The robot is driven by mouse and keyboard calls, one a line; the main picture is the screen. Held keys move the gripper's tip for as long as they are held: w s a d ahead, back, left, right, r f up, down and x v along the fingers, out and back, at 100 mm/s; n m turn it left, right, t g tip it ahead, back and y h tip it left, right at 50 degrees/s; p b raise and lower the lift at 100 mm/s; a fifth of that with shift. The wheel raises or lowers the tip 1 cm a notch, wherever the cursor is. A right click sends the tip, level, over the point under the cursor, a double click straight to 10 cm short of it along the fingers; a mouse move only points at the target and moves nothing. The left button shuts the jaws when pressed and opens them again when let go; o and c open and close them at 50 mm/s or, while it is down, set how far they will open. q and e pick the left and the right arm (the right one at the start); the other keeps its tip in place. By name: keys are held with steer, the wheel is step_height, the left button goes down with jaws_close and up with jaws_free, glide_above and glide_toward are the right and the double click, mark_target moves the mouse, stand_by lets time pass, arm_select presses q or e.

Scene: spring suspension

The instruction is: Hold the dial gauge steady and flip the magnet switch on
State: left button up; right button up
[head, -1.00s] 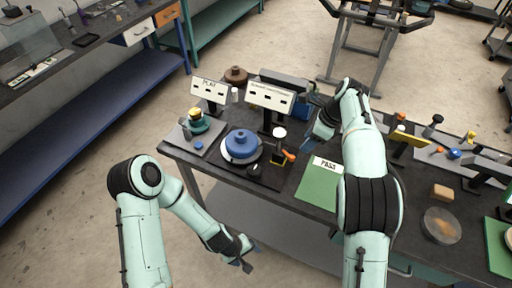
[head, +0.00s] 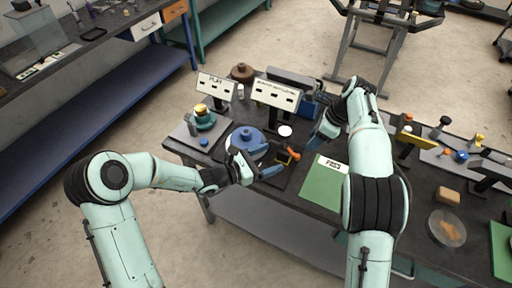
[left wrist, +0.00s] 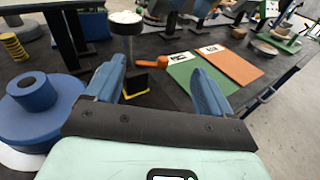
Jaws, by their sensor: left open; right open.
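The dial gauge (head: 285,131) stands upright on the bench, its round white face on top. In the left wrist view it shows as a white disc (left wrist: 125,17) on a grey post. Its dark magnet base with yellow edges (left wrist: 136,82) carries an orange switch lever (left wrist: 152,62), also seen in the head view (head: 294,153). My left gripper (head: 265,160) is open and empty, just in front of the base, its blue fingers pointing towards it without visible contact. My right gripper (head: 320,130) is behind and right of the gauge; its fingers are partly hidden by its arm.
A blue flanged part (head: 246,140) sits close beside my left gripper. Sign boards (head: 278,96) stand behind the gauge. A green mat (head: 322,186) marked PASS lies to the right. Clamps and a tan block (head: 448,195) lie further right.

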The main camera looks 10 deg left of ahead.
mark_target(289, 128)
arm_select(q)
steer(key=w+a+r+n+t, duration=0.2)
steer(key=a, duration=0.2)
steer(key=x, duration=1.3)
steer(key=shift+w+d+r, duration=0.1)
steer(key=shift+w+d, duration=0.05)
steer(key=shift+w, duration=0.1)
